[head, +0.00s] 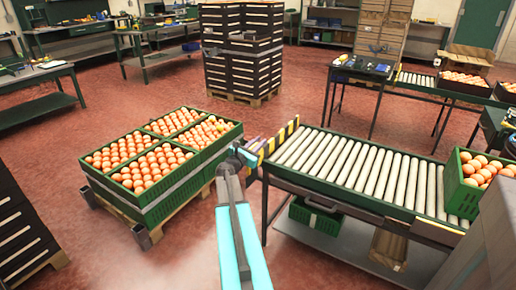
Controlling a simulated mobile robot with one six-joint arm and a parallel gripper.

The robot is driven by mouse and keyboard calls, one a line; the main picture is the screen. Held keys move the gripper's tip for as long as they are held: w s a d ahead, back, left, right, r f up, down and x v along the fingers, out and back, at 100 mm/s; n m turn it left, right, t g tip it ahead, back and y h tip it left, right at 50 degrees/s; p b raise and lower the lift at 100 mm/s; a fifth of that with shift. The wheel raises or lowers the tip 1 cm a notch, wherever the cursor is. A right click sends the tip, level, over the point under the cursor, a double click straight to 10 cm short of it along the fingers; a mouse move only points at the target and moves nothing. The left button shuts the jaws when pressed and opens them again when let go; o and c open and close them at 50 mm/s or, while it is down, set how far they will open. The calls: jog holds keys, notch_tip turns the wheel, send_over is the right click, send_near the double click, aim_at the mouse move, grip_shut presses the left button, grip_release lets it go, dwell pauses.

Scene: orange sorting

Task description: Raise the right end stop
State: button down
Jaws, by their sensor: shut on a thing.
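The end stop (287,131) is a yellow and black striped bar at the left end of the roller conveyor (365,165). It runs along the end of the rollers, and its near part is partly hidden by my gripper. My gripper (254,150) is at the near end of this bar, shut on it. The jaws are small and dark here, so the exact grip is hard to see. I cannot tell how far the bar stands above the rollers.
Green crates of oranges (160,209) stand on a pallet left of my arm, close by. A green crate of oranges (460,187) sits at the conveyor's right end. Dark stacked crates (240,75) stand behind. Red floor is clear between them.

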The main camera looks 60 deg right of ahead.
jog(key=shift+w+r, duration=0.2)
jog(key=shift+r, duration=0.15)
jog(key=c, duration=1.7)
grip_release()
jog(key=shift+s, duration=0.1)
jog(key=shift+a+f, duration=0.1)
jog(key=shift+a, duration=0.1)
jog(key=shift+a, duration=0.2)
jog(key=a, duration=1.3)
